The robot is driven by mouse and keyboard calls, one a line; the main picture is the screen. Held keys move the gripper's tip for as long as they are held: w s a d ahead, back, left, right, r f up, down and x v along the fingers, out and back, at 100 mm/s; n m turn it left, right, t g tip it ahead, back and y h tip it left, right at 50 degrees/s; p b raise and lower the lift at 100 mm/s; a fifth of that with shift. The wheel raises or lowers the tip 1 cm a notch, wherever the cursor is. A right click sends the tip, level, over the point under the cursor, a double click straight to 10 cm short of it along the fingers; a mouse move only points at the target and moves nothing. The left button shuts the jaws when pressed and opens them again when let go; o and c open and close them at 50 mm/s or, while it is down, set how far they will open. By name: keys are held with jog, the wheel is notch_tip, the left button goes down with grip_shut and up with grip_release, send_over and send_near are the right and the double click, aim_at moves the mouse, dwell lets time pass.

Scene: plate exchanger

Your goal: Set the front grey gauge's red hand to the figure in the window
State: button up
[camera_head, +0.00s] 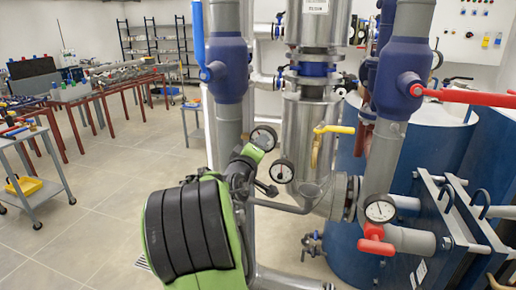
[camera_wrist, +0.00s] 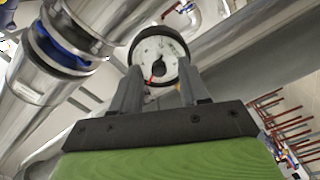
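In the wrist view a round gauge (camera_wrist: 160,58) with a dark rim and pale face stands just beyond my fingertips. A small red mark, perhaps its red hand, shows low on the face, beside a dark shape at the middle. I cannot read a figure or make out a window. My gripper (camera_wrist: 160,78) has its two grey fingers apart, one on each side of the lower face; contact is unclear. In the head view my gripper (camera_head: 256,147) is close beside a dark-rimmed gauge (camera_head: 264,138). I cannot tell which gauge is the front grey one.
Other gauges are lower right of my gripper (camera_head: 282,171) and on the right pipe (camera_head: 380,209). A yellow-handled valve (camera_head: 333,129), a red lever (camera_head: 465,95) and steel pipes crowd the right. Open floor (camera_head: 110,215) lies left, with a trolley (camera_head: 35,180) at the far left.

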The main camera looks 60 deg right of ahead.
jog(key=s+a+b, duration=0.2)
jog(key=a, duration=1.3)
jog(key=shift+s+a, duration=0.25)
